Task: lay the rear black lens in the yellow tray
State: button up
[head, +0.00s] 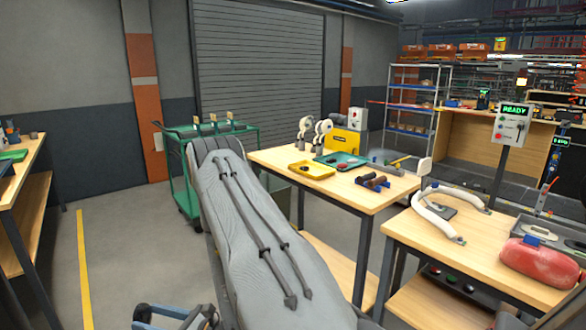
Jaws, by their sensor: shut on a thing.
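I cannot pick out the rear black lens for certain. I cannot make out my gripper or its fingertips in the head view, so what it holds is hidden.
Dark rollers (372,181) lie on that table. A second table (480,240) holds a white curved piece (432,219) and a red rounded object (538,262). A green cart (187,190) stands behind left.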

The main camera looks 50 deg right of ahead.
aim_at(317, 174)
jog(key=i, duration=2.05)
jog(key=z, duration=2.6)
jog(key=i, duration=0.25)
jog(key=z, duration=0.15)
